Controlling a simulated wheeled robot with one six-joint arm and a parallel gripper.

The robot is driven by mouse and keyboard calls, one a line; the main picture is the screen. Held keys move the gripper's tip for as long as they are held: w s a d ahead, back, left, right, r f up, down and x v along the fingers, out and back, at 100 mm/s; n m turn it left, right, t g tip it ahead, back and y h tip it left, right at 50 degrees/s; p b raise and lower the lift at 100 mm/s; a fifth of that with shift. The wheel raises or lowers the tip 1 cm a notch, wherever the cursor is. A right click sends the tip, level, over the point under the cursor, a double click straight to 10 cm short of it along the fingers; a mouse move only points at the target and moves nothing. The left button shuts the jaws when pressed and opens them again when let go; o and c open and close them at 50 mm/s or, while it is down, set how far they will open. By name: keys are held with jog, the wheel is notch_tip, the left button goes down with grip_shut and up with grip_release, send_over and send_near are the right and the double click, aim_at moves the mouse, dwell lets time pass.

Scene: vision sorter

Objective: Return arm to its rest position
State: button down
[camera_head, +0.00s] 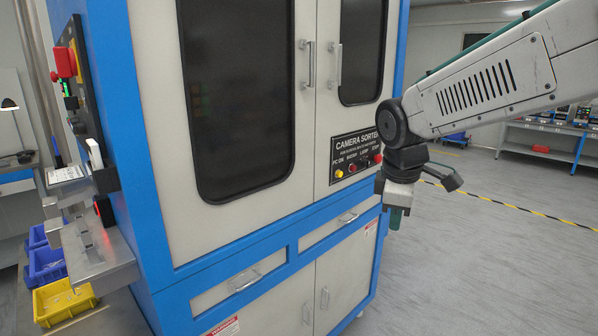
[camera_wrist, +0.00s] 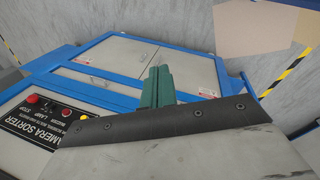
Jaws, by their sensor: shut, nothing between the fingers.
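My arm reaches in from the upper right of the head view, and my gripper (camera_head: 395,218) hangs at its end, pointing down. Its green fingers are shut and empty, in front of the right side of the camera sorter (camera_head: 160,130), near its lower drawers. In the wrist view the green fingers of my gripper (camera_wrist: 157,82) are together, with the blue and white cabinet (camera_wrist: 120,58) behind them. No gap shows between the gripper and any held thing.
The sorter's button panel (camera_head: 355,156) is just left of my gripper. Yellow (camera_head: 62,300) and blue (camera_head: 46,266) bins stand at the lower left. A metal chute (camera_head: 95,258) juts out above them. Open floor (camera_head: 490,250) lies to the right, crossed by striped tape. A workbench (camera_head: 548,140) stands behind.

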jog(key=s+d+m, duration=0.2)
jog(key=s+m, duration=0.2)
jog(key=s, duration=0.5)
jog(key=s+d+f+m+g, duration=0.1)
jog(key=s+d+m, duration=0.2)
jog(key=s, duration=0.6)
jog(key=s+d+f+m+y, duration=0.1)
jog(key=s+d+m, duration=0.1)
jog(key=s+m, duration=0.4)
jog(key=shift+s+d+g, duration=0.15)
jog(key=shift+s+g, duration=0.15)
jog(key=shift+s, duration=1.25)
jog(key=shift+f, duration=0.1)
